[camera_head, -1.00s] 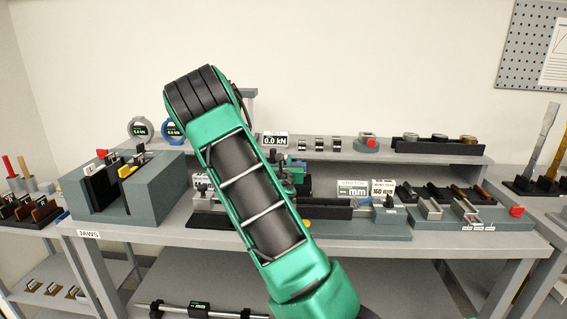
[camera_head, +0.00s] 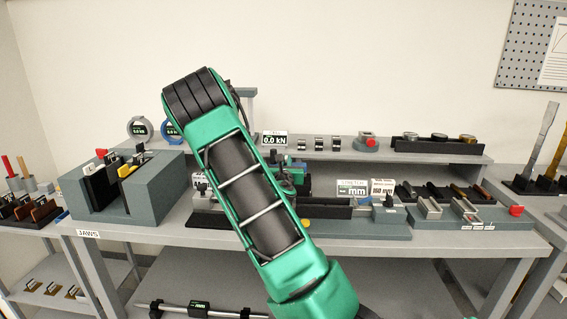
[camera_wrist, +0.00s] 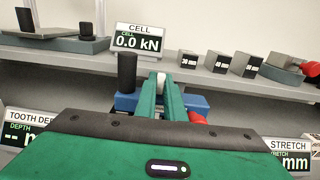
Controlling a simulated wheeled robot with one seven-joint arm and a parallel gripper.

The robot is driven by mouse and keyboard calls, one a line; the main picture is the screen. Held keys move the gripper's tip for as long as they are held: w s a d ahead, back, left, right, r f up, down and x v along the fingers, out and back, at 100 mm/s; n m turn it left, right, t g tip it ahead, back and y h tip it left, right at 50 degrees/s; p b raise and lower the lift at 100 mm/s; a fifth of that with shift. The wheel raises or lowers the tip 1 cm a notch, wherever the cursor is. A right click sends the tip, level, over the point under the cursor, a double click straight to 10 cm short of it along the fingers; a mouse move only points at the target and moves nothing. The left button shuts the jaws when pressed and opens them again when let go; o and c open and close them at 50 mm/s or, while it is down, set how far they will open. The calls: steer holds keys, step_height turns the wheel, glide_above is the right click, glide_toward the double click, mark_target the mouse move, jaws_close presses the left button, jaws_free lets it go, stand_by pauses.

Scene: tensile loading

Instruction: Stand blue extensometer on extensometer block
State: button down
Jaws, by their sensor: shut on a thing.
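The blue extensometer (camera_wrist: 191,103) is a blue body crossing between and behind my green fingers in the wrist view. A black cylinder (camera_wrist: 127,72) rises at its left end, and a red part (camera_wrist: 196,118) shows by its right side. My gripper (camera_wrist: 159,88) is shut on it, with a pale piece visible between the fingertips. In the head view, my arm hides most of the gripper and the held piece. I cannot identify the extensometer block for certain; a small grey block (camera_head: 390,222) stands at the right end of the bench fixture.
The cell display (camera_wrist: 140,39) stands on the rear shelf, with several labelled blocks (camera_wrist: 217,62) to its right. A stretch display (camera_head: 353,187) and a specimen tray (camera_head: 466,216) lie right of the fixture. A large jaw rack (camera_head: 150,190) stands at left.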

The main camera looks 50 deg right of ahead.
steer(key=shift+f, duration=0.55)
steer(key=c, duration=1.8)
jaws_free()
steer(key=shift+o, duration=0.2)
steer(key=v, duration=1)
steer(key=shift+s+a, duration=0.15)
steer(key=shift+a, duration=0.1)
